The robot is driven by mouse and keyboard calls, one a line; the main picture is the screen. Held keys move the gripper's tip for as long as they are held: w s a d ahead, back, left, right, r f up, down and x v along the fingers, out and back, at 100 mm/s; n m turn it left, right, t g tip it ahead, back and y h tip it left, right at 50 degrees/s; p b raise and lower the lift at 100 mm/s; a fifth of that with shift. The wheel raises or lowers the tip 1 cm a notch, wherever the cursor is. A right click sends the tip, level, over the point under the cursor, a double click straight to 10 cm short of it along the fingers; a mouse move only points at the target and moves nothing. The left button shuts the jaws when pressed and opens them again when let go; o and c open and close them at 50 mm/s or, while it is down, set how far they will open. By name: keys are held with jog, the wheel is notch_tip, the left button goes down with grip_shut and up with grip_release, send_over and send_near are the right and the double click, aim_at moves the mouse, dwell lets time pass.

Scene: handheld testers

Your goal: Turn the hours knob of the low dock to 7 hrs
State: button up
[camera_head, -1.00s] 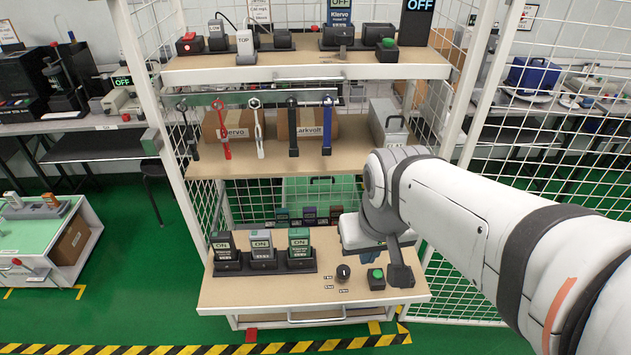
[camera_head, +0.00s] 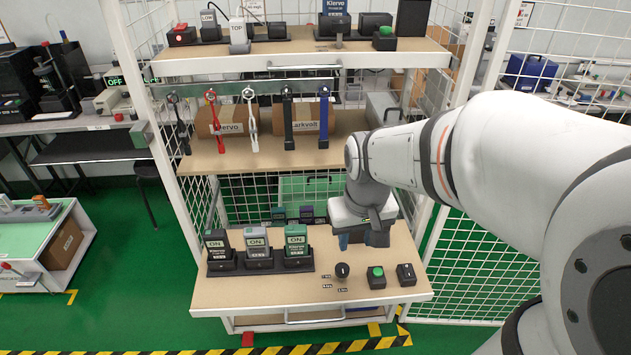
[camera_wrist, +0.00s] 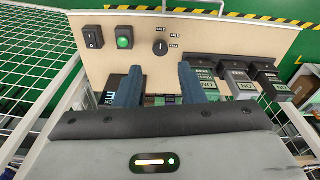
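The low dock (camera_head: 259,266) is a black base on the lowest shelf, holding three testers marked ON. The hours knob (camera_head: 343,270), round and black, stands to its right. Small labels surround part of it, too small to read surely, and I cannot tell which one it points to. In the wrist view the knob (camera_wrist: 161,48) is ahead of my fingertips, between them sideways. My gripper (camera_head: 362,240) is over the shelf, behind the knob and apart from it. In the wrist view, its blue fingers (camera_wrist: 159,82) are spread with nothing between them.
A green-button box (camera_head: 376,277) and a black rocker switch box (camera_head: 406,275) stand right of the knob. White mesh panels (camera_head: 465,265) flank the rack. More testers (camera_head: 293,214) stand behind.

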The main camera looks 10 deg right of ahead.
aim_at(342, 267)
jog(key=o, duration=0.4)
jog(key=shift+n+g, duration=0.3)
jog(key=shift+g, duration=0.4)
jog(key=w+f+b, duration=0.1)
jog(key=w+f, duration=0.1)
jog(key=f, duration=0.1)
jog(key=w+f+b, duration=0.1)
jog(key=w+f, duration=0.1)
jog(key=f, duration=0.2)
jog(key=w+f+b, duration=0.1)
jog(key=w+f, duration=0.2)
jog(key=f, duration=0.1)
jog(key=shift+w+f, duration=0.1)
jog(key=shift+f+b, duration=0.7)
jog(key=shift+f, duration=3.25)
jog(key=shift+c, duration=0.5)
jog(key=c, duration=0.9)
